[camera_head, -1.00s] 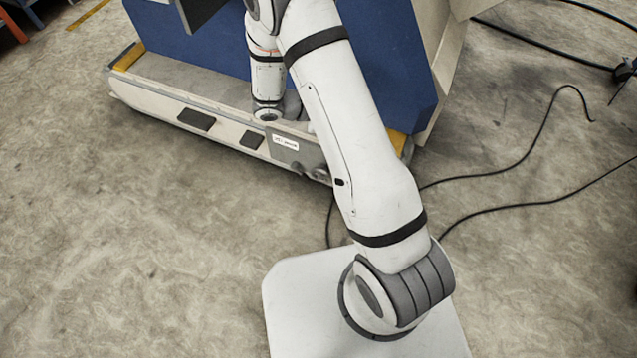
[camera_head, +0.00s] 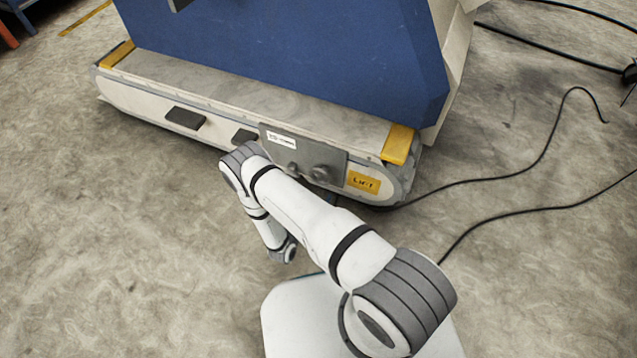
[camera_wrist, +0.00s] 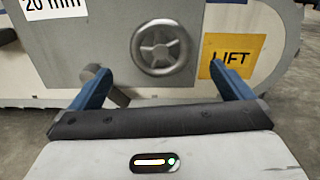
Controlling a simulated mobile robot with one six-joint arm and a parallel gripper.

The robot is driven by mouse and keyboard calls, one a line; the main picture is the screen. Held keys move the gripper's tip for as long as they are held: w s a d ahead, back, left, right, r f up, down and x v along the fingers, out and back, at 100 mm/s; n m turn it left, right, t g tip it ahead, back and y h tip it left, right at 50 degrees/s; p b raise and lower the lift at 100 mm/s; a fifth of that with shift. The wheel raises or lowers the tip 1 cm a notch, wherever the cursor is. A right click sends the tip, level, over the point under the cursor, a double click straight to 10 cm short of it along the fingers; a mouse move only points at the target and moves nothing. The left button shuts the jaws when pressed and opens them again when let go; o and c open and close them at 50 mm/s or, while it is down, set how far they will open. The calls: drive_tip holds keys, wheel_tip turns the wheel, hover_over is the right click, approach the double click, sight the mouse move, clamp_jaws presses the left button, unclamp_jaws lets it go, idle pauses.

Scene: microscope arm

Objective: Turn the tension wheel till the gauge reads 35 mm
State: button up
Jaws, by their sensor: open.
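The tension wheel (camera_wrist: 160,46) is a round grey spoked handwheel on a grey plate. In the wrist view it is straight ahead, and in the head view the wheel (camera_head: 321,174) sits on the side of the machine's base. The gauge label (camera_wrist: 52,6) shows "20 mm" at the wrist view's top left, partly cut off; in the head view the label (camera_head: 281,139) is too small to read. My gripper (camera_wrist: 160,67) is open and empty. Its blue fingers frame the space below the wheel and appear apart from it. I cannot make out the gripper in the head view.
A yellow LIFT sign (camera_wrist: 233,56) is right of the wheel. A grey cylindrical knob (camera_wrist: 104,85) is at its lower left, partly behind the left finger. The blue machine body (camera_head: 290,50) rises behind. Black cables (camera_head: 500,180) lie right; floor at left is clear.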

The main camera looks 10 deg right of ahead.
sight(320, 179)
drive_tip(key=b+x, duration=0.2)
drive_tip(key=x, duration=0.5)
drive_tip(key=shift+w+d, duration=0.15)
drive_tip(key=shift+w, duration=0.05)
drive_tip(key=shift+c, duration=0.6)
drive_tip(key=c, duration=0.8)
